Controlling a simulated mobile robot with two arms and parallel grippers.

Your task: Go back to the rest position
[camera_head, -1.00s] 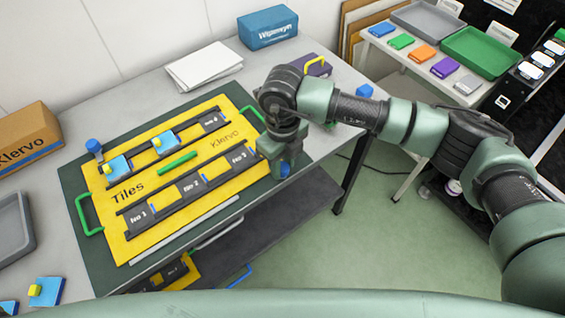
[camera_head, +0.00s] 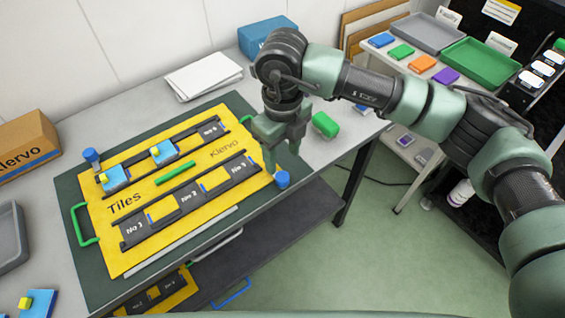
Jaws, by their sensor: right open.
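My right gripper (camera_head: 285,165) is open and empty, pointing down over the right end of the yellow Tiles board (camera_head: 134,255). My right arm comes in from the right edge of the view. The board lies on a dark green mat (camera_head: 88,280) on the grey table and has dark rails with numbered slots. Two blue tiles with yellow knobs, the left tile (camera_head: 118,177) and the right tile (camera_head: 166,153), sit on the upper rail. A green bar (camera_head: 175,172) lies mid-board. My left gripper is not in view.
A blue knob (camera_head: 282,179) is at the mat's right corner, close by my gripper. A green object (camera_head: 325,124) stands to its right. A blue box (camera_head: 262,34) and white papers (camera_head: 203,75) are at the back. A side table holds a green tray (camera_head: 485,62).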

